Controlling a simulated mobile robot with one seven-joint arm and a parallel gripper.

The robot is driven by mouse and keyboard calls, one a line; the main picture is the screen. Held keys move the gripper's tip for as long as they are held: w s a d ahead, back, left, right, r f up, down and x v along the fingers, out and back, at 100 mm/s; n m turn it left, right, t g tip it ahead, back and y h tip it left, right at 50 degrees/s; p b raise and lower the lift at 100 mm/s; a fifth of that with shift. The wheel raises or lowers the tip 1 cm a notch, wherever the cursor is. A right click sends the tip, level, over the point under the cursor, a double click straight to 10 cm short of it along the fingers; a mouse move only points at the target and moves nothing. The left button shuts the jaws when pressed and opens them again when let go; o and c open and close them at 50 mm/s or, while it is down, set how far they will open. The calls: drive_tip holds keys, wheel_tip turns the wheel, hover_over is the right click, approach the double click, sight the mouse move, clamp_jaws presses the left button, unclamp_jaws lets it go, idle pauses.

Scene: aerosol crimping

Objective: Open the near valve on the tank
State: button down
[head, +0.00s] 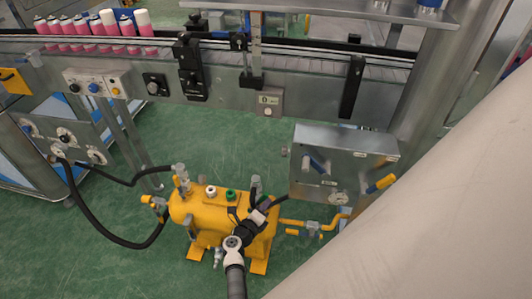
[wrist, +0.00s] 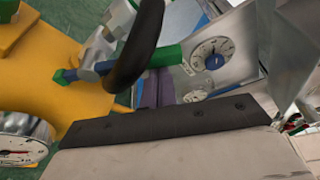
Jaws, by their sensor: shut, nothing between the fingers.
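The yellow tank (head: 190,208) stands on the floor in the head view, with white and green caps on top. In the wrist view its yellow body (wrist: 60,65) fills the left side. A small valve or fitting with a blue stem and green ends (wrist: 75,74) stands by a black hose in the wrist view; I cannot tell if it is the near valve. My gripper (head: 267,203) is shut and empty, above the tank's right part. My arm hides some of the tank top, and I cannot tell whether the gripper touches anything.
A grey metal box (head: 345,160) with handles stands right of the tank. A yellow pipe (head: 292,222) runs from the tank toward it. Black hoses (head: 105,228) link the tank to a panel at left. A conveyor (head: 220,95) with pink cans lies behind. Green floor is clear at lower left.

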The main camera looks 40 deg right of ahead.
drive_tip(key=shift+w+r, duration=0.1)
drive_tip(key=shift+w+a+r+n+h, duration=0.4)
drive_tip(key=shift+w+a+n, duration=0.1)
drive_tip(key=shift+n, duration=0.4)
drive_tip(key=shift+w+a+r+n+h, duration=0.15)
drive_tip(key=shift+w+a+n+h, duration=0.2)
drive_tip(key=shift+n, duration=0.35)
drive_tip(key=shift+w+a+r+n+h, duration=0.15)
drive_tip(key=shift+w+a+n, duration=0.2)
drive_tip(key=shift+n, duration=0.35)
drive_tip(key=shift+w, duration=0.1)
drive_tip(key=shift+d, duration=0.1)
